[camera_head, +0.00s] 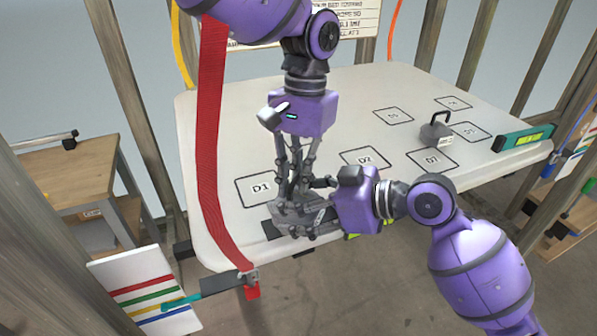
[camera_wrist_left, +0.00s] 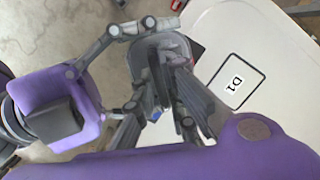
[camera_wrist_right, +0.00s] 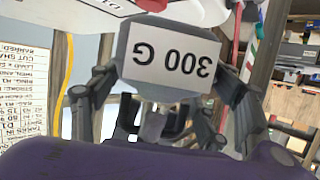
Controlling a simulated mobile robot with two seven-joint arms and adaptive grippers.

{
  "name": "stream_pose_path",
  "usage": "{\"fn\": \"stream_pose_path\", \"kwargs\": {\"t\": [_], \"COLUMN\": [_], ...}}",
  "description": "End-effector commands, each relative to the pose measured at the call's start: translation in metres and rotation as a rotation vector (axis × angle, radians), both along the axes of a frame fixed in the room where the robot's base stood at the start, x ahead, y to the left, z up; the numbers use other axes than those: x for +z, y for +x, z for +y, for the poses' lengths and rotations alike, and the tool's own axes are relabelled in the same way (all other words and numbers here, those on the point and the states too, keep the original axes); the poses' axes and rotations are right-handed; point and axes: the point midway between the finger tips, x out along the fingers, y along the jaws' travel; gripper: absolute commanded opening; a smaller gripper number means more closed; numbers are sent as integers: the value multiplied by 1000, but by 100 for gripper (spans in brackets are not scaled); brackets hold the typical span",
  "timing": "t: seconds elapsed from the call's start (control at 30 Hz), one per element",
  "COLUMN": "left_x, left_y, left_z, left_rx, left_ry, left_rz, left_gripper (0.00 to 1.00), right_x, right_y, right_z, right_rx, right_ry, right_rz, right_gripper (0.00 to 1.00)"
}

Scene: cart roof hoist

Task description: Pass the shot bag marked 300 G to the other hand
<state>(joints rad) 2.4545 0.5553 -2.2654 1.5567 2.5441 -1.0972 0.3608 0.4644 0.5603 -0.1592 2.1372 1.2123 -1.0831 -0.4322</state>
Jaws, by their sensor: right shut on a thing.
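The grey shot bag marked 300 G (camera_wrist_right: 168,60) faces the right wrist view with its label upside down. My right gripper (camera_head: 315,212) is shut on it at the table's front edge, one finger on each side. In the head view the bag (camera_head: 292,214) is partly hidden by fingers. My left gripper (camera_head: 293,188) points down directly above the bag, its fingers a little apart and close to the bag's top. In the left wrist view these fingers (camera_wrist_left: 165,95) overlap the bag (camera_wrist_left: 150,45); I cannot tell whether they touch it.
A red strap (camera_head: 210,150) hangs left of my left gripper. The pale table (camera_head: 330,120) has marked squares, including D1 (camera_head: 262,188) and D2 (camera_head: 366,158). A grey weight with a handle (camera_head: 436,133) stands at the right. A green level (camera_head: 524,138) lies at the right edge.

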Motion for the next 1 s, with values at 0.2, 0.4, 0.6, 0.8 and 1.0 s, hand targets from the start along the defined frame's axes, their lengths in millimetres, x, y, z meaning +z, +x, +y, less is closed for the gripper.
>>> {"fn": "stream_pose_path", "kwargs": {"t": [0.2, 0.4, 0.6, 0.8, 1.0], "left_x": [2, 2, 2, 2, 2], "left_y": [-3, -2, -2, -2, -1], "left_z": [-5, -5, -4, -3, -3], "left_rx": [-6, -6, -4, -3, -3], "left_ry": [-8, -8, -6, -6, -6], "left_rz": [3, 2, 1, 1, 1], "left_gripper": [0, 0, 0, 0, 0], "right_x": [0, 0, 0, 0, 10], "right_y": [0, 0, 0, -1, -11], "right_z": [1, 1, 1, -1, -23], "right_rx": [2, 2, 2, 1, -1], "right_ry": [1, 1, 0, -1, -4], "right_rz": [-1, -1, 1, 1, -1], "right_gripper": [44, 90, 92, 92, 92]}}
